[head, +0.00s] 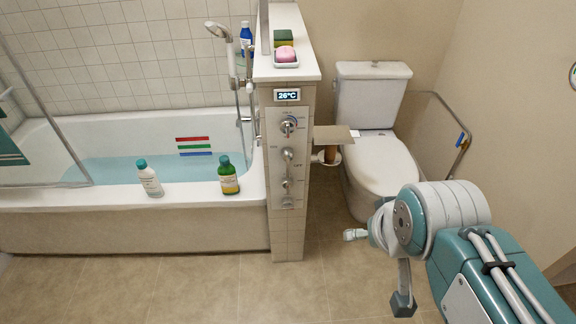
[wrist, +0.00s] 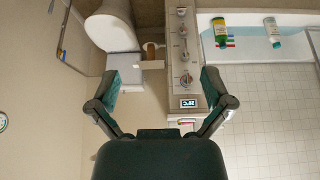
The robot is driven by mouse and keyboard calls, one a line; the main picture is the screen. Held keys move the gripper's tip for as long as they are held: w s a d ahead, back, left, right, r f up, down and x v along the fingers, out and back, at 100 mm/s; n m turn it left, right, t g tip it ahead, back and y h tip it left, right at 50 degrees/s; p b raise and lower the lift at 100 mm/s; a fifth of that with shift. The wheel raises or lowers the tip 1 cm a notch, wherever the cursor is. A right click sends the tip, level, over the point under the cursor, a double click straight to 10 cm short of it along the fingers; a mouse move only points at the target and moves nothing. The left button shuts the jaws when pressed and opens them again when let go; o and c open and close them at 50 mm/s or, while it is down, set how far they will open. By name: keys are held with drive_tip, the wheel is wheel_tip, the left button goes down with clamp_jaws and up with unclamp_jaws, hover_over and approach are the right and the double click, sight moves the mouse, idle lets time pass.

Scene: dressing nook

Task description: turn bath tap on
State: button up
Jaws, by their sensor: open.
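A control panel (head: 288,172) is set in the end of a low tiled wall beside the bath. It carries a top dial (head: 288,127) with a red and blue scale, a metal lever handle (head: 288,155) below it and a smaller knob (head: 287,185) lower down. I cannot tell which control is the bath tap. In the wrist view, which is upside down, my gripper (wrist: 161,82) is open and empty, its two fingers wide apart. The top dial (wrist: 186,79) shows between them, farther off. Nothing touches the controls.
The bath (head: 60,200) holds water; a white bottle (head: 150,181) and a green bottle (head: 229,178) stand on its rim. A toilet (head: 378,165) and a paper holder (head: 332,140) are right of the panel. The floor (head: 200,285) in front is clear.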

sight(288, 174)
idle(0.4)
drive_tip(key=shift+w, duration=0.1)
drive_tip(key=c, duration=0.6)
drive_tip(key=w+t, duration=0.1)
drive_tip(key=w, duration=0.4)
drive_tip(key=w+f+t, duration=0.1)
drive_tip(key=w, duration=0.5)
drive_tip(key=w+a+f+t, duration=0.1)
drive_tip(key=w, duration=0.4)
drive_tip(key=shift+w, duration=0.35)
drive_tip(key=shift+c, duration=0.2)
drive_tip(key=w+a+f+n+t+y, duration=0.1)
drive_tip(key=w+a+f+t, duration=0.2)
drive_tip(key=w+f, duration=0.65)
drive_tip(key=w+a+f+n+t+y, duration=0.1)
drive_tip(key=w+a+f+t, duration=0.15)
drive_tip(key=w+f, duration=0.7)
wheel_tip(288, 174, down, 12)
drive_tip(key=a+t+y, duration=0.1)
drive_tip(key=a+t, duration=0.1)
drive_tip(key=t, duration=0.2)
drive_tip(key=shift+g, duration=0.25)
drive_tip(key=w, duration=0.3)
drive_tip(key=w+a, duration=0.1)
drive_tip(key=w, duration=0.3)
drive_tip(key=w+a, duration=0.1)
drive_tip(key=w, duration=0.2)
drive_tip(key=shift+w+a+f, duration=0.1)
drive_tip(key=shift+w+f, duration=0.05)
drive_tip(key=shift+w, duration=0.2)
